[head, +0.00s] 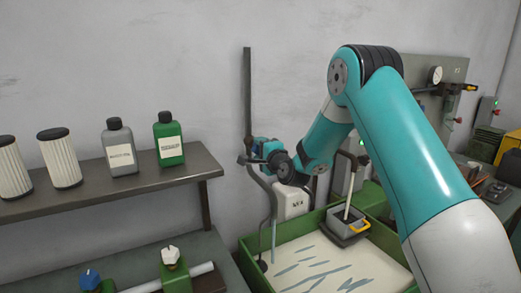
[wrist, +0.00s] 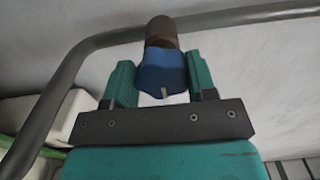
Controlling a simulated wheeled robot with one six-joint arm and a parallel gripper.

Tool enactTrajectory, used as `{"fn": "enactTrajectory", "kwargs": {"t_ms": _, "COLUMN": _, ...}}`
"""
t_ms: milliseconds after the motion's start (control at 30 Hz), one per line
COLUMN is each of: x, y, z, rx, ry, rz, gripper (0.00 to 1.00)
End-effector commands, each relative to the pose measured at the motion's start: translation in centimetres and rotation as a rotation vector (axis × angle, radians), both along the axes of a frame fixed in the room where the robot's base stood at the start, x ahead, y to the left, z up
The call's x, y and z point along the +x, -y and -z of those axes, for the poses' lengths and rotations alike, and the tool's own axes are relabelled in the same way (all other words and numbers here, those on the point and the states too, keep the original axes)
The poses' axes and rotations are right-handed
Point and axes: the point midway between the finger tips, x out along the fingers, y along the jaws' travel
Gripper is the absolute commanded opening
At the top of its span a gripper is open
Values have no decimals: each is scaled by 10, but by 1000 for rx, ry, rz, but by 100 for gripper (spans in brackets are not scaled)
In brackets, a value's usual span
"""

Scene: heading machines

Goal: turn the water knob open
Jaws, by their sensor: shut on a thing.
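The water knob is a blue cap (wrist: 161,70) on a brown round stub (wrist: 161,33), seen in the wrist view near the top middle. My gripper (wrist: 160,80) has one teal finger on each side of the blue knob and is shut on it. A small pale pointer shows on the knob's near edge. In the head view my gripper (head: 262,150) is at the dark vertical pipe by the wall, left of my bent arm. The knob is small there and partly hidden by the gripper and wrist.
A curved grey pipe (wrist: 70,72) runs close around the gripper. A green-edged tray (head: 325,272) stands below, holding a grey box (head: 350,226). A shelf (head: 110,188) with bottles and filters is at left. Other valves (head: 170,257) sit on a pipe at lower left.

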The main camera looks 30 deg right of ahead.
Motion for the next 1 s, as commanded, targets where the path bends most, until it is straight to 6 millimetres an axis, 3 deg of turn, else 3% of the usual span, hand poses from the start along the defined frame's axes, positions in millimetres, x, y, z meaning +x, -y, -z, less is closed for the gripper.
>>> {"fn": "enactTrajectory", "kwargs": {"t_ms": 433, "x": 0, "y": 1, "z": -1, "rx": 9, "ry": 2, "rz": 3, "gripper": 28}}
{"fn": "enactTrajectory", "kwargs": {"t_ms": 467, "x": 0, "y": 1, "z": -1, "rx": 9, "ry": 2, "rz": 3, "gripper": 56}}
{"fn": "enactTrajectory", "kwargs": {"t_ms": 567, "x": 0, "y": 1, "z": 0, "rx": 9, "ry": 2, "rz": 2, "gripper": 77}}
{"fn": "enactTrajectory", "kwargs": {"t_ms": 867, "x": -2, "y": 0, "z": 1, "rx": 9, "ry": 0, "rz": 0, "gripper": 77}}
{"fn": "enactTrajectory", "kwargs": {"t_ms": 1000, "x": -15, "y": 1, "z": 3, "rx": 9, "ry": 1, "rz": 1, "gripper": 77}}
